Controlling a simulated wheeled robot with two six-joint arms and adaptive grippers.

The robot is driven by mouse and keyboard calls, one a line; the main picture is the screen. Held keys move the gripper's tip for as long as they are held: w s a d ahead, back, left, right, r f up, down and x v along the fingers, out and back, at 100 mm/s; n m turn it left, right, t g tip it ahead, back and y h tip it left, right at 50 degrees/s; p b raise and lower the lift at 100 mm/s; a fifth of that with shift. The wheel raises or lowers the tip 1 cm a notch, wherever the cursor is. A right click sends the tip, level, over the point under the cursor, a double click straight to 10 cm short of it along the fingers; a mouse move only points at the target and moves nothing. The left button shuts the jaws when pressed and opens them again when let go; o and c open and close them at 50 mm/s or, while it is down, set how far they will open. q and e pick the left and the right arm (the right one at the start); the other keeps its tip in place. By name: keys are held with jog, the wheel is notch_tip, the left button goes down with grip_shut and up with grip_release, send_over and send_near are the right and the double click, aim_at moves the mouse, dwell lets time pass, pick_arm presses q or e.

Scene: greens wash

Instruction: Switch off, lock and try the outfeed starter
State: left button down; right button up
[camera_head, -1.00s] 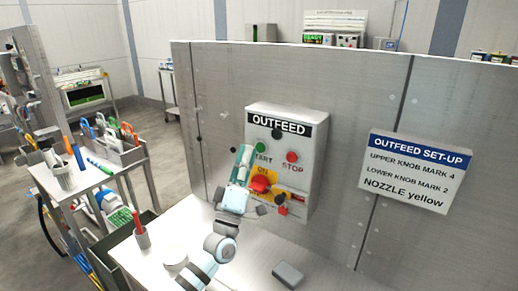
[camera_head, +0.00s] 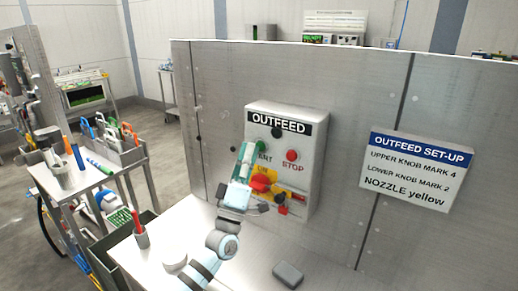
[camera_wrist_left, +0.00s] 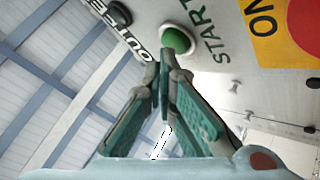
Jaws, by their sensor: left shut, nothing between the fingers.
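The grey OUTFEED starter box (camera_head: 311,165) is fixed to the metal panel. It has a red STOP button (camera_head: 291,155) and a red rotary switch (camera_head: 261,183) on a yellow plate. The switch's exact position is hard to tell. A small red item (camera_head: 283,211) is at the box's lower edge. My left gripper (camera_head: 246,153) is shut and empty in front of the box, its teal fingers covering the START button in the head view. In the left wrist view the fingertips (camera_wrist_left: 164,62) are close to the green START button (camera_wrist_left: 177,40); contact cannot be told. My right gripper is out of view.
An OUTFEED SET-UP sign (camera_head: 417,168) is on the panel to the right. A tool cart (camera_head: 100,180) stands at the left.

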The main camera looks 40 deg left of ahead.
pick_arm(q)
jog(key=shift+w+b, duration=0.4)
jog(key=shift+w, duration=0.05)
dwell(0.6)
jog(key=shift+s, duration=0.1)
jog(key=shift+s+p, duration=0.75)
jog(key=s+p, duration=0.3)
jog(key=s, duration=0.2)
jog(key=shift+d+p, duration=0.1)
jog(key=shift+p, duration=0.25)
